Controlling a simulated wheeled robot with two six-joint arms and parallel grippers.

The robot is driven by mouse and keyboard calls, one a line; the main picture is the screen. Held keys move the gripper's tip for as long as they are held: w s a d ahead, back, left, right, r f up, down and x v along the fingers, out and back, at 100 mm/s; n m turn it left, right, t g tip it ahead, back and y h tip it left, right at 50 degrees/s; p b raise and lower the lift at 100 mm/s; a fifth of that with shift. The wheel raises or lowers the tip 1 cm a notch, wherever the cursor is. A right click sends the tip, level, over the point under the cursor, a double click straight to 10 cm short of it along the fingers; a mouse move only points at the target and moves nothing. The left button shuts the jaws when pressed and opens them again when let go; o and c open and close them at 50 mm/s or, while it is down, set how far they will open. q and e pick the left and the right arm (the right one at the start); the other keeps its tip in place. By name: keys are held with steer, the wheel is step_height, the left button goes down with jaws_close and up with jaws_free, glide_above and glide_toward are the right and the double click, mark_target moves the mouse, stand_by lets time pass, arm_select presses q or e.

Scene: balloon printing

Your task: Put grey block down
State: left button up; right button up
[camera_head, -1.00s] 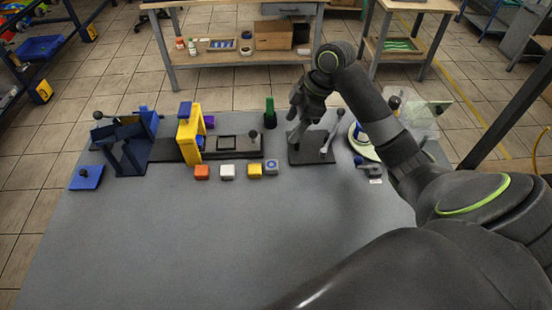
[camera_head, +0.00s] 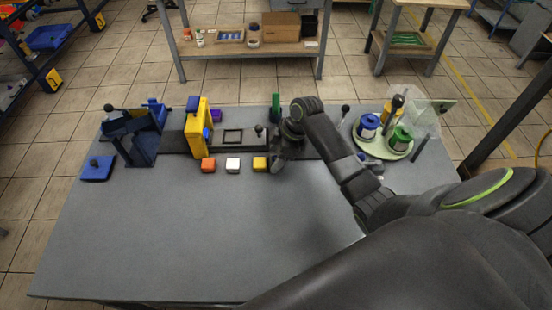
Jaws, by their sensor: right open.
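No grey block can be clearly made out; the gripper covers the spot right of the yellow block. My left gripper is not in view.
A yellow frame (camera_head: 205,118) and a dark blue device (camera_head: 140,145) stand behind the row to the left. A green upright piece (camera_head: 275,106) is behind the gripper. A round plate (camera_head: 390,153) holds blue and green spools. The front table is clear.

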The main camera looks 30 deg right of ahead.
mark_target(275, 159)
steer(key=shift+w+a+f, duration=0.1)
steer(key=shift+a+f, duration=0.1)
steer(key=shift+f, duration=0.3)
steer(key=c, duration=1.1)
step_height(275, 159, up, 10)
steer(key=shift+r+b, duration=0.1)
steer(key=shift+b, duration=0.5)
steer(key=shift+c, duration=0.2)
